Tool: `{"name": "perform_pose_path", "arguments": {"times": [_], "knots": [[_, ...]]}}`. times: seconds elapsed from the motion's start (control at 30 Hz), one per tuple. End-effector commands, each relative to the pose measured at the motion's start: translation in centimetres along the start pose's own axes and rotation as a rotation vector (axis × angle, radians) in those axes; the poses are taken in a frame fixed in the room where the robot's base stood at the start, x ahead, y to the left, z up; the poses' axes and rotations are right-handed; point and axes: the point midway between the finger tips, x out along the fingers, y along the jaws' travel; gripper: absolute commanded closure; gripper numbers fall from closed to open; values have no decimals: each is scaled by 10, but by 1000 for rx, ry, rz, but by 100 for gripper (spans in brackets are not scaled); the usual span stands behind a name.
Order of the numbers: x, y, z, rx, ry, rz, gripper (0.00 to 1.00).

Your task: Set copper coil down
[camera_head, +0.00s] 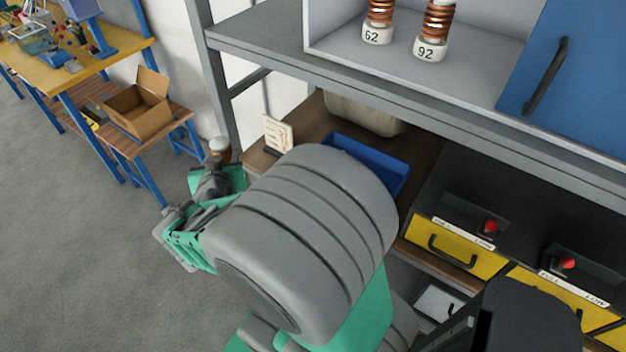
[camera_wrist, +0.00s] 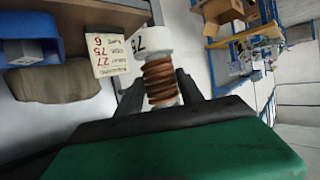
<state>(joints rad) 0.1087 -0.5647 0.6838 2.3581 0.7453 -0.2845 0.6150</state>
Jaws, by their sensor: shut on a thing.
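My gripper (camera_wrist: 161,88) is shut on a copper coil (camera_wrist: 158,76), which has a white end cap with a dark number, only partly readable. The two dark fingers lie on either side of the coil. In the head view my gripper (camera_head: 214,170) is left of the wooden shelf, partly hidden by my arm. The held coil's pale end (camera_head: 219,147) shows just beyond it, close to the shelf's left end. Two other copper coils, marked 62 (camera_head: 378,22) and 92 (camera_head: 433,30), stand upright in the pale cabinet above.
A written card (camera_head: 279,134) stands on the wooden shelf (camera_head: 318,113); the wrist view shows it beside the coil (camera_wrist: 103,52). A blue tray (camera_head: 400,178) and a beige sack (camera_head: 362,117) are farther right. A steel post (camera_head: 212,75) and upper shelf (camera_head: 255,38) border this space.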

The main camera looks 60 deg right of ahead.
Motion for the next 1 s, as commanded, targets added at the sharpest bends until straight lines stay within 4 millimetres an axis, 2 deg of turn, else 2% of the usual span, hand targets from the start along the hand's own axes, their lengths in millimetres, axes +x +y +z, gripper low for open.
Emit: {"name": "perform_pose_path", "arguments": {"times": [0.03, 0.1, 0.17, 0.2, 0.3, 0.4, 0.5, 0.6, 0.7, 0.77, 1.0], "knots": [[6, 35, 6, 44, 1, 113, 100], [5, 85, 9, 116, 1, 283, 100], [-2, 127, 11, 178, 2, 430, 100], [-10, 153, 12, 220, 3, 527, 100], [-36, 213, 17, 321, 3, 766, 100], [-70, 259, 21, 413, 4, 987, 100], [-102, 289, 25, 487, 3, 1162, 100], [-126, 305, 27, 534, 3, 1279, 100], [-135, 312, 30, 557, 2, 1334, 100], [-130, 315, 35, 563, 2, 1343, 100], [-88, 334, 44, 564, 4, 1343, 100]]}}
